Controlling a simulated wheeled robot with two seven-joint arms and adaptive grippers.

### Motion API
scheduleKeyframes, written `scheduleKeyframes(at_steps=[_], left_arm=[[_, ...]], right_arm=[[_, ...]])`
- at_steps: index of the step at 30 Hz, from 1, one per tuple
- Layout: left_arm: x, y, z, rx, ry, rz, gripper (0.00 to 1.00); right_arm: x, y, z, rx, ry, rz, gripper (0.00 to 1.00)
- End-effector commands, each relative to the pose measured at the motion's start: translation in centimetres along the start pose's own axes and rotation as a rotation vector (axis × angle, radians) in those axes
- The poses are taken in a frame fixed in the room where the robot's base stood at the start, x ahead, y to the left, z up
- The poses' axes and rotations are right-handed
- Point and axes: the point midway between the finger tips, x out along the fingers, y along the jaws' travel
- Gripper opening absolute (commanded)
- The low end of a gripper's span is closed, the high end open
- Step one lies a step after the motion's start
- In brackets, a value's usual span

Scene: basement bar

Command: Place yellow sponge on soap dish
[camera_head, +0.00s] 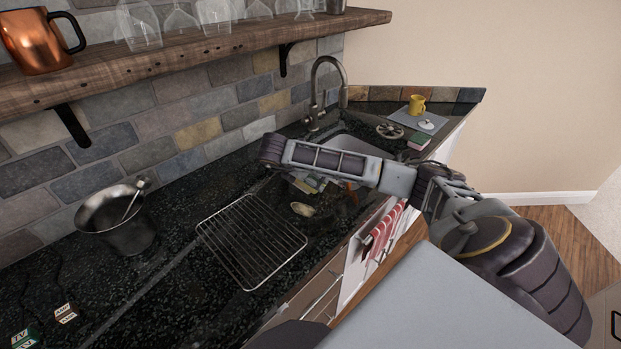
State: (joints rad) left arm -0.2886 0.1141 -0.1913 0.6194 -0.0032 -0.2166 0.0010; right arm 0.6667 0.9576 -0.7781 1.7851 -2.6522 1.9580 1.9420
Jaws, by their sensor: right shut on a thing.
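My right arm reaches in from the right over the dark speckled counter. Its gripper (335,198) is low behind the arm link, dark and largely hidden. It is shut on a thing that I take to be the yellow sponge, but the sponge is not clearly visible. A small pale oval item (302,209) lies on the counter just below the arm; it may be the soap dish, but I cannot tell for sure. Small greenish and orange pieces show under the arm, too covered to name. My left gripper is not in view.
A wire rack (252,240) lies on the counter left of the pale oval item. A metal bucket (118,222) stands farther left. The sink and faucet (326,92) are behind the arm. A wooden shelf (190,52) overhangs the counter.

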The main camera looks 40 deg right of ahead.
Motion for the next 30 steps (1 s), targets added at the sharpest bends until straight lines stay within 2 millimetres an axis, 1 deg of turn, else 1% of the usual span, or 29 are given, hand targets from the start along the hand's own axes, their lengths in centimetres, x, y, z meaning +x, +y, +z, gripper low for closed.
scheduleKeyframes(at_steps=[10, 11, 14, 30], left_arm=[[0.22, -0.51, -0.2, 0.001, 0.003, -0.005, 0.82], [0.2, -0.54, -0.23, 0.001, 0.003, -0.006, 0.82], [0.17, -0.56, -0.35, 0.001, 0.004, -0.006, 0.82], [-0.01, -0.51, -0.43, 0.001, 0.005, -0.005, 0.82]], right_arm=[[0.14, 0.01, -0.09, 0.0, 0.0, 0.0, 0.74], [0.12, 0.0, -0.07, 0.0, 0.0, 0.0, 0.86], [0.09, 0.0, -0.05, 0.0, 0.0, 0.0, 0.99], [-0.04, 0.0, 0.06, 0.0, 0.0, 0.0, 1.0]])
